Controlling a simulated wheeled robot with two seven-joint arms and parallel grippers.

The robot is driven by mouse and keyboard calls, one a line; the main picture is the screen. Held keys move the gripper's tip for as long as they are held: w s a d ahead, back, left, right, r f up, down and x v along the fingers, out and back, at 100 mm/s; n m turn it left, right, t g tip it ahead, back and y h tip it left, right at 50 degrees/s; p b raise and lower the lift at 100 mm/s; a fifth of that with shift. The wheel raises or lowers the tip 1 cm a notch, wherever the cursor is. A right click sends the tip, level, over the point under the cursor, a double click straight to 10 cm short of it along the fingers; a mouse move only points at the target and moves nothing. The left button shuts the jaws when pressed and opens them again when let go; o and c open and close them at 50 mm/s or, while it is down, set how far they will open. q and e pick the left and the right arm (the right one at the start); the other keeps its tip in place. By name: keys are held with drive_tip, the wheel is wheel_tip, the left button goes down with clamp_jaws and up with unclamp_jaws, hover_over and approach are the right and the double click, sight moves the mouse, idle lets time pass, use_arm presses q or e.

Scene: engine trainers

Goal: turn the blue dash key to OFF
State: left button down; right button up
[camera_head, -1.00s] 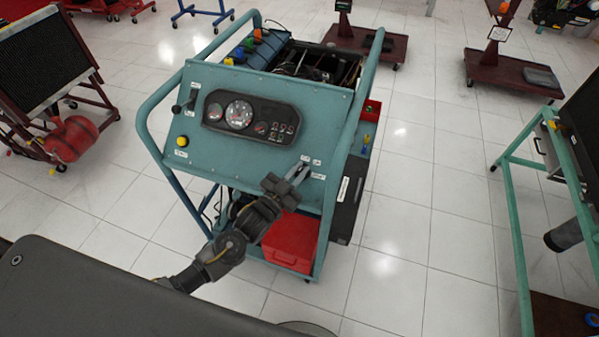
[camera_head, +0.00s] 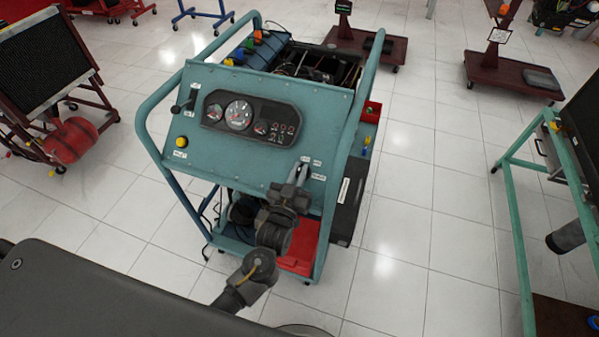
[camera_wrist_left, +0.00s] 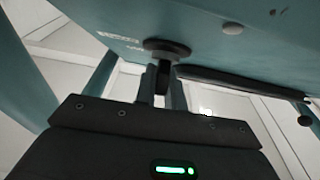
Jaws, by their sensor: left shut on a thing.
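The teal dash panel (camera_head: 240,155) of the engine trainer faces me, with gauges at its upper middle. My left gripper (camera_head: 301,173) is at the panel's lower right, among small white labels too small to read. In the left wrist view my two fingers (camera_wrist_left: 163,88) are shut on the key (camera_wrist_left: 163,72), which sticks out of a round dark collar (camera_wrist_left: 166,48) on the panel. The key looks dark there, and its blue colour does not show. The fingers hide much of it, so I cannot tell which label it points at. My right gripper is out of view.
A gauge cluster (camera_head: 250,118), a yellow button (camera_head: 181,142) and a black lever (camera_head: 184,104) are on the panel. Teal side rails (camera_head: 350,130) flank it. A red box (camera_head: 300,248) sits below. The tiled floor at right (camera_head: 400,240) is clear.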

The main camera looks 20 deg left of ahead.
use_arm(q)
drive_tip(key=c, duration=1.5)
unclamp_jaws()
drive_tip(key=shift+s+f, duration=0.15)
drive_tip(key=shift+s, duration=0.25)
drive_tip(key=shift+s+a+f+b, duration=0.1)
drive_tip(key=shift+s+f+b, duration=0.25)
drive_tip(key=shift+s, duration=1.3)
drive_tip(key=shift+s+a+f+b, duration=0.1)
drive_tip(key=shift+s+b, duration=0.5)
drive_tip(key=shift+s, duration=1.05)
drive_tip(key=shift+s+a+f+b, duration=0.1)
drive_tip(key=shift+s+f+b, duration=0.25)
drive_tip(key=shift+s, duration=1.3)
